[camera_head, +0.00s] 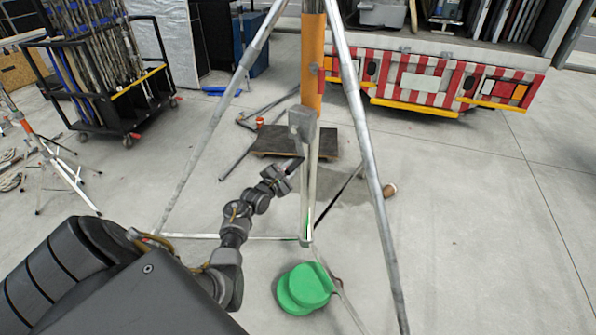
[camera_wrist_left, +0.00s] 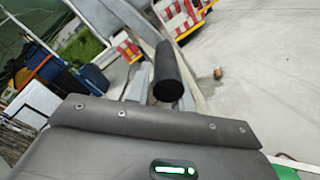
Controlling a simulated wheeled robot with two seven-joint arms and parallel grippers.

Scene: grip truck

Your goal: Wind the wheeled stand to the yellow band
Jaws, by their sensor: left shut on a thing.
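The wheeled stand (camera_head: 355,95) rises in the middle of the head view on splayed grey metal legs, with a wide orange section (camera_head: 313,60) on its upright column. A grey winch box (camera_head: 302,122) sits below the orange section. My left gripper (camera_head: 284,176) is just left of the column below this box, shut on the crank handle. The handle's black round grip (camera_wrist_left: 168,75) sticks out beyond the gripper in the left wrist view. The jaws' contact is hidden there. I cannot make out a separate yellow band on the column. My right gripper is not in view.
A green rounded weight (camera_head: 304,288) lies on the concrete by the stand's foot. A dark flat board (camera_head: 270,140) and loose poles lie behind. A pole cart (camera_head: 100,75) stands back left, a red-and-white truck rear (camera_head: 450,80) back right. The right-hand floor is mostly clear.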

